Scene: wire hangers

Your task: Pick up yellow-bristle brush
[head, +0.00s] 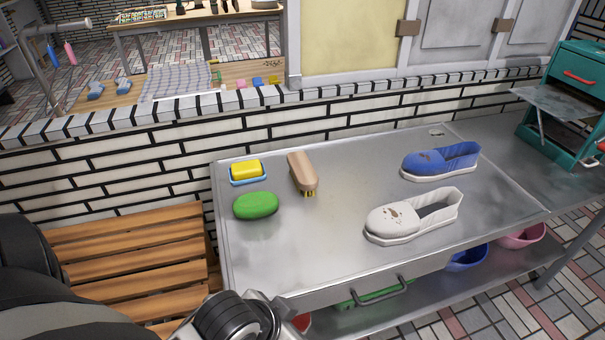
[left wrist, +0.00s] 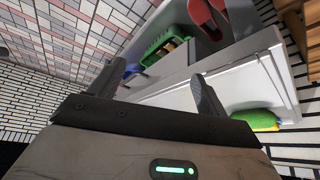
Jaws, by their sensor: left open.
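The yellow-bristle brush (head: 302,170) lies on the metal table in the head view. Its tan wooden back faces up and a little of its yellow bristles shows under the near end. My left gripper (left wrist: 157,70) is open and empty in the left wrist view, its two dark fingers spread apart. My left arm (head: 235,318) comes in at the bottom left of the head view, in front of the table's near edge and well away from the brush. I cannot make out the brush in the left wrist view. My right gripper is in neither view.
The metal table (head: 330,250) also holds a green oval sponge (head: 256,205), yellow soap on a blue dish (head: 247,171), a white shoe (head: 412,216) and a blue shoe (head: 440,161). A wooden slatted bench (head: 130,250) stands left. A drawer handle (head: 375,291) sticks out in front.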

